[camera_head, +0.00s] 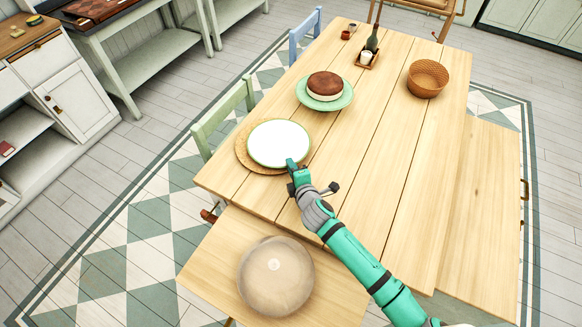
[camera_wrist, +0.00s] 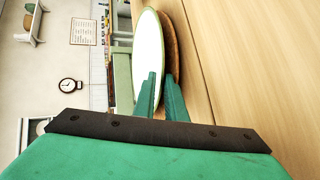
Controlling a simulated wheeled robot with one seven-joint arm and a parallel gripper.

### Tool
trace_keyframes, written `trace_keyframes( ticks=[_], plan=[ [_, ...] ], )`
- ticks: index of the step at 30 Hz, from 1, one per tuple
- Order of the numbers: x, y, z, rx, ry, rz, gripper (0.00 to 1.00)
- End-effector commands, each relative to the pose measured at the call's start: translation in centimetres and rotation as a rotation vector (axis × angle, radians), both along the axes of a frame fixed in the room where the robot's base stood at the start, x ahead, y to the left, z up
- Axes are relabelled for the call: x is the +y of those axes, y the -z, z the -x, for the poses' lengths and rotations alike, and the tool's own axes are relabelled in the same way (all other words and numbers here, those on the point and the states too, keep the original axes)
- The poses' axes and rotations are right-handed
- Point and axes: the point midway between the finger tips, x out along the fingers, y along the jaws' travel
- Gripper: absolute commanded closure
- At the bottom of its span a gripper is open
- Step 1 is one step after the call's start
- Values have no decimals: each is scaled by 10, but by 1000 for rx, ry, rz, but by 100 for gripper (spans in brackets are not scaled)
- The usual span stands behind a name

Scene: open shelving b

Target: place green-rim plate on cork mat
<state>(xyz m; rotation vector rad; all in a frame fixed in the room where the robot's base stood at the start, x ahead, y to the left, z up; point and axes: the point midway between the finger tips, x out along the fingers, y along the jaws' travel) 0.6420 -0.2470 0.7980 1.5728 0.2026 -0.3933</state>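The green-rim plate (camera_head: 279,143) is white and lies flat over the round cork mat (camera_head: 243,154). The mat shows beyond the plate's left and lower edges. I cannot tell whether the plate touches the mat or is slightly above it. My gripper (camera_head: 292,166) is at the plate's near edge. In the wrist view, the plate (camera_wrist: 147,50) appears edge-on beside the brown mat (camera_wrist: 171,45). My gripper's fingers (camera_wrist: 161,85) are close together, one on each side of the plate's rim, shut on it. The gripped part of the rim is hidden.
A green cake stand with a chocolate-topped cake (camera_head: 325,87), a wicker basket (camera_head: 427,78) and a bottle tray (camera_head: 368,57) stand farther back on the table. Chairs (camera_head: 222,115) line the left side. The table's right side is clear.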

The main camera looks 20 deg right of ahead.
Motion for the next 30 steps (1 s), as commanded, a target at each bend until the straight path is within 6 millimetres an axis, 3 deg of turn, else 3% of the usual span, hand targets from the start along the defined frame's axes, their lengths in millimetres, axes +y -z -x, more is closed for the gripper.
trace_keyframes(
  ticks=[5,21,30],
  plan=[
    [0,-7,13,-1,1,1,89],
    [10,-39,94,-1,1,2,89],
    [14,-45,111,0,0,0,89]
  ],
)
